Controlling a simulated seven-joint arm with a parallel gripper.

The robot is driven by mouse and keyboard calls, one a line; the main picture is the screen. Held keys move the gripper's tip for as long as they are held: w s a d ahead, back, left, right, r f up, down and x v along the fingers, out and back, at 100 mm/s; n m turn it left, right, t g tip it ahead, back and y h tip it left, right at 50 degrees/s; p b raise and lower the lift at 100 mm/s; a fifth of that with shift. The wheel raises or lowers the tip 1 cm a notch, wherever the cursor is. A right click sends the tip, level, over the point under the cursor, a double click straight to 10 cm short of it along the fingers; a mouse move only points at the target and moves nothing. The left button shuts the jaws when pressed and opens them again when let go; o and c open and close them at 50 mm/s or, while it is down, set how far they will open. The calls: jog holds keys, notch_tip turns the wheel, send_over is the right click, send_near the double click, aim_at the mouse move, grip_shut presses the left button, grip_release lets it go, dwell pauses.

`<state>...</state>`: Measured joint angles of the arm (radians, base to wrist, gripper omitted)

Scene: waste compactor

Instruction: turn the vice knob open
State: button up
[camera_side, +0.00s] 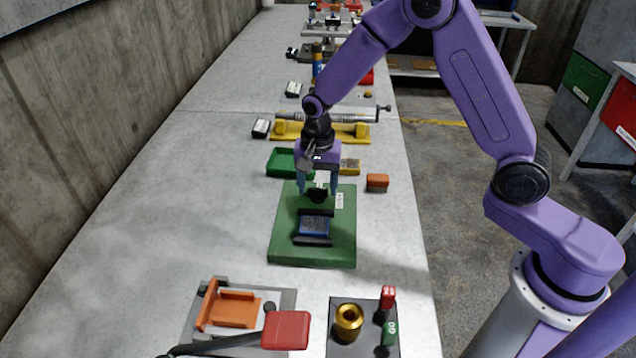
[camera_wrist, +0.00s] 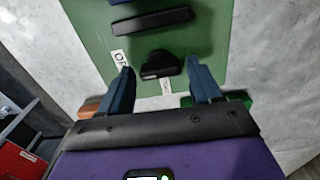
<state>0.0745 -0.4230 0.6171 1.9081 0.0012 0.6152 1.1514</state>
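The vice has a green baseplate (camera_side: 285,225) with two black jaws, the near one (camera_side: 312,241) and the far one, with a blue block (camera_side: 314,226) between them. Its black knob (camera_side: 318,196) is at the far end of the plate. In the wrist view the knob (camera_wrist: 160,66) has a rounded body with a raised bar, and white labels lie beside it. My gripper (camera_side: 318,189) points down over the knob. Its blue fingers are open, one on each side of the knob, with a visible gap on both sides in the wrist view (camera_wrist: 160,72).
A green tray (camera_side: 281,163), a yellow fixture (camera_side: 287,131) and an orange block (camera_side: 377,183) lie beyond the plate. Nearer stand an orange clamp with a red-ended lever (camera_side: 286,330) and a panel with a brass piece (camera_side: 348,322). The bench left of the plate is clear.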

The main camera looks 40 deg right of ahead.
aim_at(318, 188)
jog(key=shift+o, duration=0.2)
notch_tip(318, 188, up, 17)
jog(key=shift+r, duration=0.2)
dwell(0.5)
